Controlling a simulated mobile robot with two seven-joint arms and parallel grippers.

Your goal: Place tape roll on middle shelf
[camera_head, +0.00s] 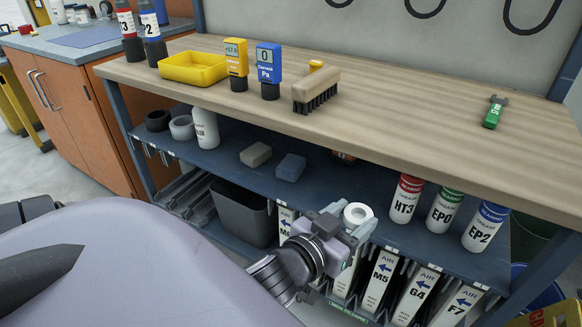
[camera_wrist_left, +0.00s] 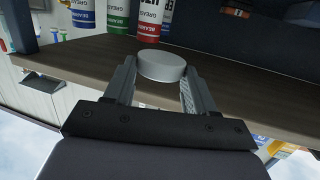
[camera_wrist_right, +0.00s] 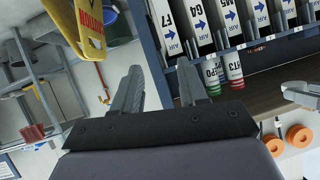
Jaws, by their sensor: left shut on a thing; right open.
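A white tape roll (camera_head: 357,213) is held by my left gripper (camera_head: 343,234), whose fingers are shut on its sides. In the left wrist view the roll (camera_wrist_left: 162,66) sits between the two fingertips. In the head view it shows in front of the dark blue middle shelf (camera_head: 335,188), near its front edge; I cannot tell whether it touches the shelf. A dark roll (camera_head: 157,120) and a pale roll (camera_head: 181,127) rest at the shelf's left end. My right gripper (camera_wrist_right: 160,88) is open and empty in the right wrist view and does not show in the head view.
Grease cans (camera_head: 445,208) stand on the shelf right of the held roll. Two blocks (camera_head: 290,167) and a white bottle (camera_head: 206,128) are to its left. Air filters (camera_head: 380,278) and a grey bin (camera_head: 242,214) are below. The wooden benchtop (camera_head: 400,105) overhangs the shelf.

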